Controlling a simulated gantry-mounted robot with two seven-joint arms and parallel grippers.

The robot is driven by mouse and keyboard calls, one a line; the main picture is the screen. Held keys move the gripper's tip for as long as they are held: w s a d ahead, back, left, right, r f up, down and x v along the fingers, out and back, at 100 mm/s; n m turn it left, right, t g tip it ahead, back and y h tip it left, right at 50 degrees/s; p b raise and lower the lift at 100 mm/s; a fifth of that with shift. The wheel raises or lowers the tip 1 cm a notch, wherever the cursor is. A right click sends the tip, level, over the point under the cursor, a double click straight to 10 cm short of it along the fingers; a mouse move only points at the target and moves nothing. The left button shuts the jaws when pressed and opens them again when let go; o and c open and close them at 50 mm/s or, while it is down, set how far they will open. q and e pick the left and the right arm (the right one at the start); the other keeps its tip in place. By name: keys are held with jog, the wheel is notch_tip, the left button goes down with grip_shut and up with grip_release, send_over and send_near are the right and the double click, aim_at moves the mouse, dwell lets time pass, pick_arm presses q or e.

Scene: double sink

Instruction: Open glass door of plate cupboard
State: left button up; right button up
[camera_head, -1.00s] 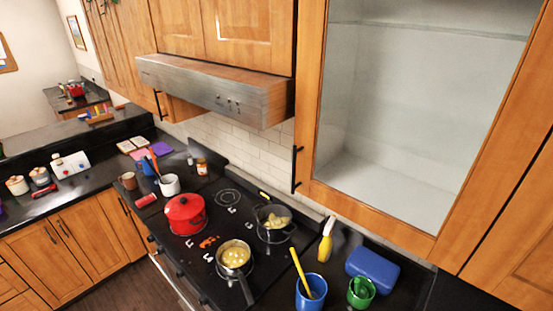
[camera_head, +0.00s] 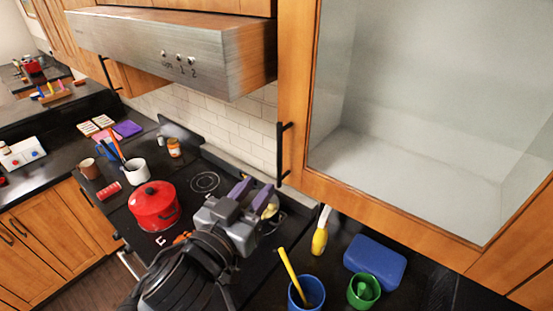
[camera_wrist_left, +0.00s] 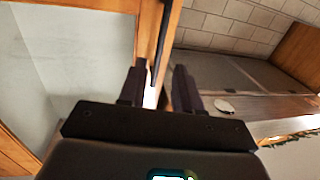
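The plate cupboard's glass door (camera_head: 297,110) is at the upper right, with a wooden frame around a clear pane, and looks shut. Pale empty shelf space shows through the glass. Its black bar handle (camera_head: 282,152) is on the frame's left side, near the bottom. My left gripper (camera_head: 254,192) is open below and left of the handle, over the stove, apart from it. In the left wrist view, the handle (camera_wrist_left: 159,45) stands ahead, roughly in line with the gap between the open fingers (camera_wrist_left: 160,85). My right gripper is not in view.
A metal range hood (camera_head: 175,50) juts out left of the cupboard. Below are a red pot (camera_head: 155,208), a blue cup with a yellow tool (camera_head: 307,292), a green cup (camera_head: 364,292), a blue box (camera_head: 375,262) and a yellow-handled brush (camera_head: 320,238). White tiles (camera_head: 215,125) back the counter.

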aim_at(278, 159)
pick_arm(q)
jog(key=p+x, duration=0.1)
jog(key=x, duration=0.9)
jog(key=shift+w+d+r+p, duration=0.15)
jog(key=shift+w+p, duration=0.15)
jog(key=shift+p, duration=0.05)
grip_shut()
